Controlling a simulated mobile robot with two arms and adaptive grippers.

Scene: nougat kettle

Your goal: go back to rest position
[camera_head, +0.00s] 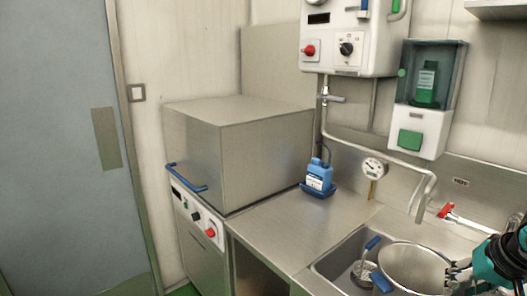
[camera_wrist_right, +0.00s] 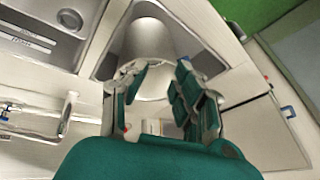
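My right gripper (camera_head: 457,272) comes in at the lower right corner of the head view, beside the steel pot (camera_head: 412,264). In the right wrist view its green fingers (camera_wrist_right: 160,88) stand apart with nothing held between them. The pot (camera_wrist_right: 150,45) shows beyond the fingers, standing in the sink; I cannot tell whether the gripper touches it. My left gripper is not in view.
A boxy steel machine (camera_head: 240,150) stands further left. A bent tap pipe (camera_head: 425,190) hangs over the sink.

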